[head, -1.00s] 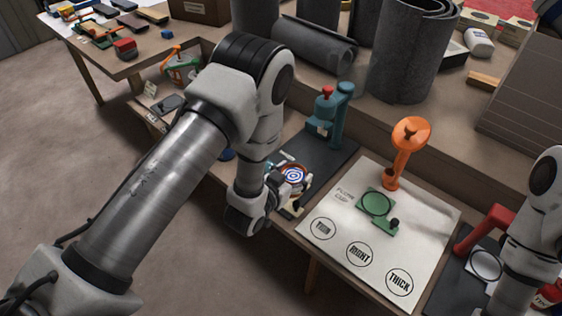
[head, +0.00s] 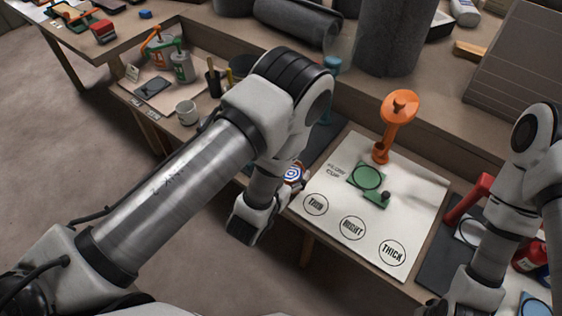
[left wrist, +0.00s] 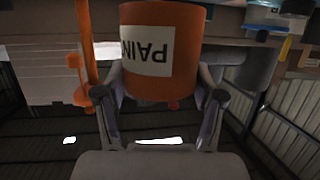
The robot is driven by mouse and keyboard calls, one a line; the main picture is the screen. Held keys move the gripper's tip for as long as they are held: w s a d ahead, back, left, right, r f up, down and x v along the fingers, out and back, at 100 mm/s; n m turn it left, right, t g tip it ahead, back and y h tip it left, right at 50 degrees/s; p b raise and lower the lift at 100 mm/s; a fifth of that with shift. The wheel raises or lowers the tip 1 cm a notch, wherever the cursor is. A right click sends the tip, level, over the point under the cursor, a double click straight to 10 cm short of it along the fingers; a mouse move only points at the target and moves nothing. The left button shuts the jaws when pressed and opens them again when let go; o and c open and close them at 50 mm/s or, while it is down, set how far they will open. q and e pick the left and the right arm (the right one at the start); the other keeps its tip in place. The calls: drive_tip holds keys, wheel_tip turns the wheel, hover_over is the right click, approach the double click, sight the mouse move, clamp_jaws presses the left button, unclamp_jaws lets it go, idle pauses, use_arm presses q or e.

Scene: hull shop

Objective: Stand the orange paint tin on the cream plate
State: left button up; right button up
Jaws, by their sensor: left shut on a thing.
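The orange paint tin (left wrist: 160,50) fills the top middle of the left wrist view, with a white PAINT label that reads upside down there. My left gripper (left wrist: 160,92) is shut on it, one finger on each side. In the head view a blue and white spiral lid (head: 293,174) shows at the left gripper, beside the left edge of a flat cream plate (head: 330,232). The rest of the tin is mostly hidden by my arm there. The plate is printed with circles marked THIN, RIGHT and THICK. My right gripper is out of view.
An orange stand (head: 398,108) and a green flow cup holder (head: 367,177) occupy the plate's back part. A red-handled tool (head: 468,197) stands to its right. The plate's front area is clear.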

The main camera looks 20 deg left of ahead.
use_arm(q)
drive_tip(key=shift+w+a+f+b, duration=0.35)
drive_tip(key=shift+w+b, duration=0.3)
drive_tip(key=shift+b, duration=0.75)
drive_tip(key=shift+w+a+f+b, duration=0.2)
drive_tip(key=shift+w+a+b, duration=0.3)
drive_tip(key=shift+b, duration=0.85)
drive_tip(key=w+a, duration=0.1)
drive_tip(key=w, duration=0.1)
drive_tip(key=w+a+b, duration=0.1)
drive_tip(key=w, duration=0.1)
drive_tip(key=w+a+b, duration=0.1)
drive_tip(key=w, duration=0.1)
drive_tip(key=shift+w+a, duration=0.35)
drive_tip(key=shift+w, duration=0.05)
wheel_tip(320, 180, down, 4)
drive_tip(key=b, duration=0.3)
drive_tip(key=shift+w+r, duration=0.1)
drive_tip(key=shift+r, duration=0.05)
drive_tip(key=shift+w+r, duration=0.1)
drive_tip(key=o, duration=1.4)
